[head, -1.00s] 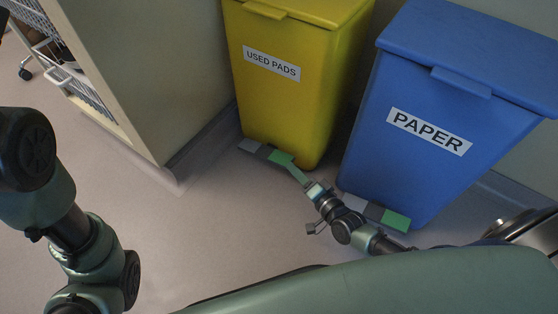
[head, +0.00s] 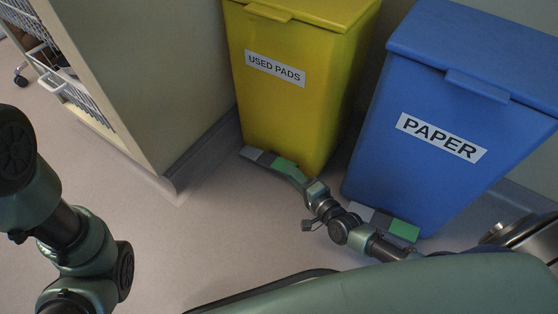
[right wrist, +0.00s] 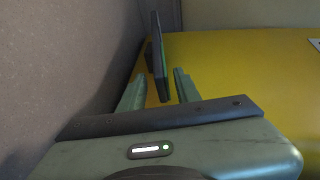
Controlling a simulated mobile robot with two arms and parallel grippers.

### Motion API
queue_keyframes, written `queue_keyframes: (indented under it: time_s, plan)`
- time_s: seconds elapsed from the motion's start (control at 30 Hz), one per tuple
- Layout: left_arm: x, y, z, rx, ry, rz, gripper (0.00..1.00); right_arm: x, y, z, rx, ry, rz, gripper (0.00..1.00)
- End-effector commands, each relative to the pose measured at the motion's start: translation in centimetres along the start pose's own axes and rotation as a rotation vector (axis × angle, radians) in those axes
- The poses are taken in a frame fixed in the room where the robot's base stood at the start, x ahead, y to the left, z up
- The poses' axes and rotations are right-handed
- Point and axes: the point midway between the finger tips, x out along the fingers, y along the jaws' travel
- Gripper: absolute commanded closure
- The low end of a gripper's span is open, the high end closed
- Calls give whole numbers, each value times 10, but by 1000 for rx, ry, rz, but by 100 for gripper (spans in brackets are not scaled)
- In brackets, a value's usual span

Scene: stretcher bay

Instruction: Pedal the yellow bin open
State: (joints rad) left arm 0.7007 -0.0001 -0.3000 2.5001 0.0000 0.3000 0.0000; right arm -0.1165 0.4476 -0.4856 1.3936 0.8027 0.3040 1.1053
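The yellow bin (head: 290,110), labelled USED PADS, stands against the wall in the head view with its lid (head: 315,8) down. Its pedal (head: 256,155), a low grey and green plate, sticks out at the foot of its front. My right gripper (head: 297,178) is low by the floor, with its fingertips at the pedal's green right end. In the right wrist view, its fingers (right wrist: 158,92) are apart, and the pedal (right wrist: 158,58) shows edge-on in and beyond the gap. I cannot tell whether they touch it. My left arm shows at the left, its gripper out of view.
A blue bin (head: 440,90) labelled PAPER stands to the right, its own grey and green pedal (head: 403,231) close to my right forearm. A beige cabinet (head: 140,80) stands to the left of the yellow bin. The floor (head: 180,240) in front is clear.

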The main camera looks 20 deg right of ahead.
Motion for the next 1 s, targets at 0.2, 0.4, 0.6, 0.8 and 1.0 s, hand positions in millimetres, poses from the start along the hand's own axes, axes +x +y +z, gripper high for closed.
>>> queue_keyframes:
  time_s: [0.2, 0.4, 0.6, 0.8, 1.0]
  plan:
    - [-23, 5, -8, 0, 0, 0, 100, 37, 4, 0, 0, 2, -5, 67]
    - [-36, 7, -12, 0, 0, 0, 100, 63, 2, 0, -1, 2, -3, 67]
    - [-38, 8, -13, 0, 0, 0, 100, 70, 0, 0, -2, 1, -2, 67]
    - [-37, 8, -13, 0, 1, 1, 100, 70, 0, 0, -2, 1, -1, 70]
    - [-37, 8, -13, 0, 1, 1, 100, 70, 0, 0, -2, 1, -1, 100]
